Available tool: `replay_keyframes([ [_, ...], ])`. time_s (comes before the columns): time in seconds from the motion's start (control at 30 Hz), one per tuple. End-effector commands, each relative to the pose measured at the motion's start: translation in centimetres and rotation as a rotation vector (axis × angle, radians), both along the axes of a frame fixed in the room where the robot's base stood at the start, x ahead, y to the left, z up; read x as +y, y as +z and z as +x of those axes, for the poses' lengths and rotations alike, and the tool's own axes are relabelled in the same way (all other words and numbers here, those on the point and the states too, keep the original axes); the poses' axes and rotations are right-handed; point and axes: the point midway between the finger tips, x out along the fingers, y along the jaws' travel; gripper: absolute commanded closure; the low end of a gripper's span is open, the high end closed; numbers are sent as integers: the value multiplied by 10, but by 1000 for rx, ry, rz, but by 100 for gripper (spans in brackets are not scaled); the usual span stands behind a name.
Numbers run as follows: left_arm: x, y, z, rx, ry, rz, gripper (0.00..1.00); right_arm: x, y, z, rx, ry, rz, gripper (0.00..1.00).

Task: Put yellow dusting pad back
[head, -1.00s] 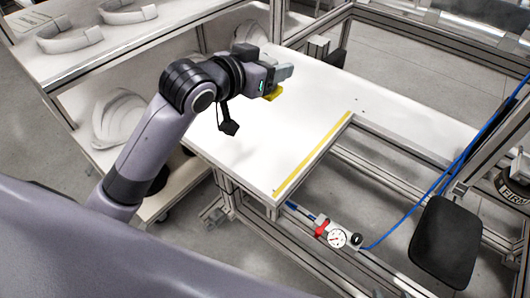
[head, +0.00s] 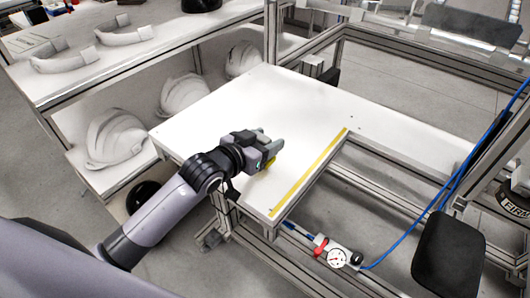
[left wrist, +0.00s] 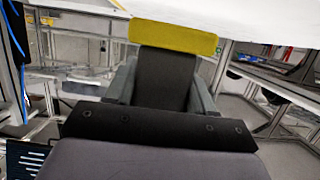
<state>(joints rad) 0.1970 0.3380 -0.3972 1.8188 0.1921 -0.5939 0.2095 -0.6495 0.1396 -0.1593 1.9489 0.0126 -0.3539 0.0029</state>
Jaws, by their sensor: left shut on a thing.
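The yellow dusting pad (left wrist: 172,36) is in the left wrist view, at the fingertips of my left gripper (left wrist: 165,75). In the head view only a small yellow part of the pad (head: 267,164) shows below the left gripper (head: 274,150). The left gripper is shut on the pad, over the white tabletop (head: 225,115), near its front edge. I cannot tell whether the pad touches the tabletop. My right gripper is not in view.
A yellow strip (head: 310,172) runs along the tabletop's right edge. White helmet shells (head: 183,95) stand on a shelf at the left. A pressure gauge (head: 337,259) and a black pad (head: 447,253) are at the lower right. Most of the tabletop is clear.

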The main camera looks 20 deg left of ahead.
Motion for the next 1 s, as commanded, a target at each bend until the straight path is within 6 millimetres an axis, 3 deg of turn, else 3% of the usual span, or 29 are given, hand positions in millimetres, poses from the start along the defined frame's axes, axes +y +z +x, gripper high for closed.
replay_keyframes([
  [0.1,0,-22,-1,5,0,0,83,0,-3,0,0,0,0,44],
  [0.23,0,-36,-1,3,1,-1,83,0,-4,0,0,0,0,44],
  [0.67,0,-42,0,2,-1,0,83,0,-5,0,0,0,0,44],
  [0.7,0,-41,-1,2,0,0,37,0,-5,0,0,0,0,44],
  [0.73,0,-41,-1,2,0,0,28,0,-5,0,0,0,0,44],
  [0.77,0,-41,-1,2,0,0,22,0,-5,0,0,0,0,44],
  [1.0,0,-41,-1,2,0,0,22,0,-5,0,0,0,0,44],
])
